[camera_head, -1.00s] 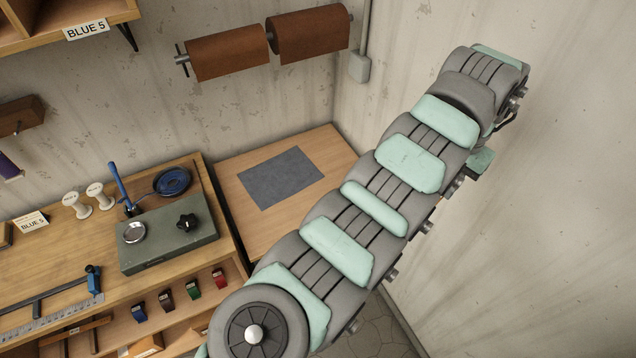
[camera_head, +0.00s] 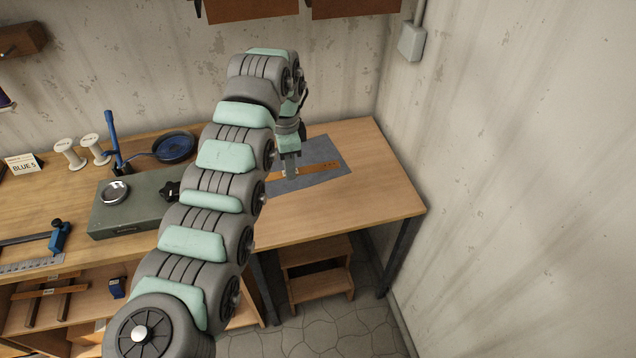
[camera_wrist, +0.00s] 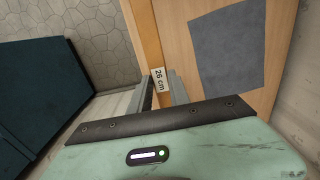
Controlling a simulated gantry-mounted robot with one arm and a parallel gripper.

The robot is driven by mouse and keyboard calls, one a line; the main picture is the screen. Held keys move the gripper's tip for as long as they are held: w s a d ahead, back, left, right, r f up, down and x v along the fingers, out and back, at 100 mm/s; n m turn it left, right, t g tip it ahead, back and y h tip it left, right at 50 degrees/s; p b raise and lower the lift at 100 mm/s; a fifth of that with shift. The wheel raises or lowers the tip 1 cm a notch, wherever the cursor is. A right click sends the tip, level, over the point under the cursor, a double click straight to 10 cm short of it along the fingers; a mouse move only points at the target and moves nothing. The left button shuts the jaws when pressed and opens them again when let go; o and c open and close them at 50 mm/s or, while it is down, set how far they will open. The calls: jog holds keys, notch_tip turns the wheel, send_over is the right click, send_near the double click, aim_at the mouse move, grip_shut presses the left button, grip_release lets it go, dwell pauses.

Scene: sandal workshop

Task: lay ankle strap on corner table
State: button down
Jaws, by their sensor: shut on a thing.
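My gripper (camera_head: 290,172) is shut on the tan ankle strap (camera_head: 318,168), which has small holes near its right end. In the head view the strap lies across the grey mat (camera_head: 318,150) on the corner table (camera_head: 385,190). I cannot tell whether it touches the mat or is held above it. In the wrist view the strap (camera_wrist: 145,35) runs up from between the fingers (camera_wrist: 162,90), with a "26 cm" label beside them. There it passes left of the mat (camera_wrist: 228,45), along the table's edge. My arm hides the strap's left part in the head view.
A workbench with a grey-green box (camera_head: 130,205), a blue-handled tool (camera_head: 114,135) and white spools (camera_head: 70,153) stands left. A wooden step stool (camera_head: 318,270) is under the table. The wall bounds the right. The table's right part is bare.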

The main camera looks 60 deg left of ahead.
jog(key=b, duration=0.2)
send_over(294, 219)
notch_tip(294, 219, down, 16)
jog(key=shift+a, duration=0.1)
notch_tip(294, 219, down, 4)
jog(key=shift+f+b, duration=0.1)
jog(key=shift+b, duration=0.3)
jog(key=shift+r, duration=0.2)
jog(key=c, duration=1.2)
grip_release()
jog(key=shift+f, duration=0.15)
jog(key=shift+c, duration=0.2)
notch_tip(294, 219, up, 12)
jog(key=p, duration=0.2)
jog(key=shift+w, duration=0.1)
